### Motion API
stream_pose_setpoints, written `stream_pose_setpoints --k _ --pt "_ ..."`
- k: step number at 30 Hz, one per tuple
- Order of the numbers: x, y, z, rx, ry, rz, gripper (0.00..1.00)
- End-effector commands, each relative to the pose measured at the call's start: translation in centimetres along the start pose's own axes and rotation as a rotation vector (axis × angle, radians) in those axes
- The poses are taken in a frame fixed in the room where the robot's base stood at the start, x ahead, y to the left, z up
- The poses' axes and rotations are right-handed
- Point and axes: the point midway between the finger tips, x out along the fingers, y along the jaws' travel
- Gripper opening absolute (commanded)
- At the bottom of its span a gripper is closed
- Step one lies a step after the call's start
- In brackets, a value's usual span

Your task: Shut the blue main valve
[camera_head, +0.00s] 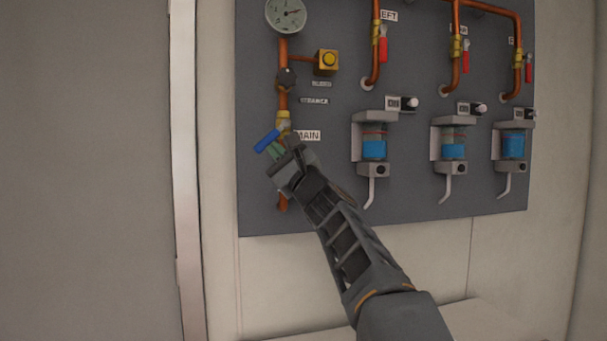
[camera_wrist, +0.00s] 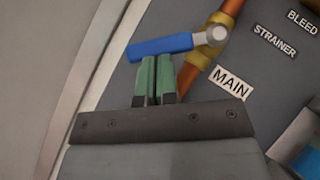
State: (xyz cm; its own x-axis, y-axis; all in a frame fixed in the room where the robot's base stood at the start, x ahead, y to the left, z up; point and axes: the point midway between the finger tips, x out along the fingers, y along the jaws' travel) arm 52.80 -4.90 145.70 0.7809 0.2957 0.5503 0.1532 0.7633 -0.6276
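The blue valve handle (camera_head: 267,141) is on the vertical copper pipe beside the MAIN label (camera_head: 308,135). It also shows in the wrist view (camera_wrist: 160,47), reaching left from its round silver pivot on the brass body (camera_wrist: 206,53). The handle slants across the pipe, neither along it nor square to it. My gripper (camera_head: 272,149) is at the handle's lower side. In the wrist view its green fingers (camera_wrist: 154,60) are together with nothing seen between them. Their tips are at the handle's lower edge; I cannot tell whether they touch.
Red-handled valves (camera_head: 383,49) and blue-filled bottles (camera_head: 374,150) are to the right. A pale post (camera_head: 186,150) stands left.

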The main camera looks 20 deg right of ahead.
Motion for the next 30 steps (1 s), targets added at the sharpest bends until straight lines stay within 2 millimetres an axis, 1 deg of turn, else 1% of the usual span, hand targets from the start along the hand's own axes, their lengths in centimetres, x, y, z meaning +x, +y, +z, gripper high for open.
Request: stream_pose_setpoints --k 1,10,12,16,24,30 --pt "-0.1 0.7 -0.1 0.033 -0.004 -0.03 0.0" --pt "1.3 1.1 1.2 0.038 -0.002 -0.041 0.0" --pt "1.6 1.3 1.5 0.079 -0.002 -0.074 0.0" --pt "2.1 1.2 2.0 0.141 -0.001 -0.138 0.0" --pt "2.9 1.0 2.8 0.133 -0.001 -0.134 0.0" --pt "3.2 1.0 3.1 0.133 0.001 -0.134 0.0"
